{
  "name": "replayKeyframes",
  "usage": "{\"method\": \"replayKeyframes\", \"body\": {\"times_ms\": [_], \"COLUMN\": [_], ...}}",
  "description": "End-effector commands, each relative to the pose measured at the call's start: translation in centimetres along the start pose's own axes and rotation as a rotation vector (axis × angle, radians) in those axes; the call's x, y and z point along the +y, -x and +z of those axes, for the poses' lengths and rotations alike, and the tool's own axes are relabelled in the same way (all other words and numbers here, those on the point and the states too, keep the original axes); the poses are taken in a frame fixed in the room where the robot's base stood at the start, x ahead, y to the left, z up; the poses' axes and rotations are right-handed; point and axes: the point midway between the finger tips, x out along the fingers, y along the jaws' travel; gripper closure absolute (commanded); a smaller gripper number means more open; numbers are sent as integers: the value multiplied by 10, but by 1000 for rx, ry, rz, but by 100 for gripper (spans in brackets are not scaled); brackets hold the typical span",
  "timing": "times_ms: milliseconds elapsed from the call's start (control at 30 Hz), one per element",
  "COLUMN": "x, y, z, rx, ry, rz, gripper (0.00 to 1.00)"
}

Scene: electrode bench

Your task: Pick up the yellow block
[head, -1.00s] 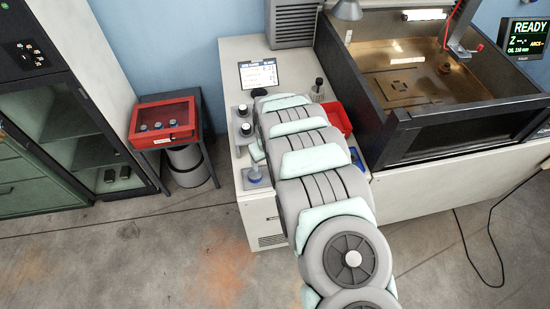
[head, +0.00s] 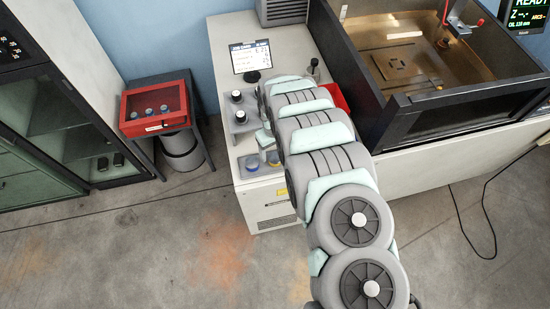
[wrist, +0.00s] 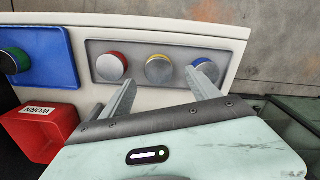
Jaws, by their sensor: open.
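The yellow block (wrist: 158,70) is a short silver cylinder with a yellow band, seated in a grey tray (wrist: 135,48) in the wrist view. It stands between a red-banded cylinder (wrist: 111,66) on its left and a blue-banded one (wrist: 206,68) on its right. My gripper (wrist: 161,82) is open, its two fingers apart and nothing held between them. In the picture the yellow block lies between the fingertips; the gap in depth cannot be told. The right fingertip overlaps part of the blue-banded cylinder. In the head view my arm hides most of the gripper.
A blue tray (wrist: 50,52) with a green-banded cylinder (wrist: 16,61) and a red bin marked WORN (wrist: 42,130) lie left in the wrist view. In the head view, a screen (head: 250,57), black-topped holders (head: 238,97) and an open machine tank (head: 400,125) stand near my arm.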

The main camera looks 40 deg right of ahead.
Motion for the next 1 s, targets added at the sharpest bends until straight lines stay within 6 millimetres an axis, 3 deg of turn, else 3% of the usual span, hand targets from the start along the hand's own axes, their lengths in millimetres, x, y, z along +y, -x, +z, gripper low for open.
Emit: {"method": "replayKeyframes", "body": {"times_ms": [467,900,1000], "x": [0,2,2], "y": [-41,-49,-49], "z": [2,2,2], "rx": [-1,0,0], "ry": [0,0,0], "rz": [-3,1,1], "gripper": [29,29,37]}}
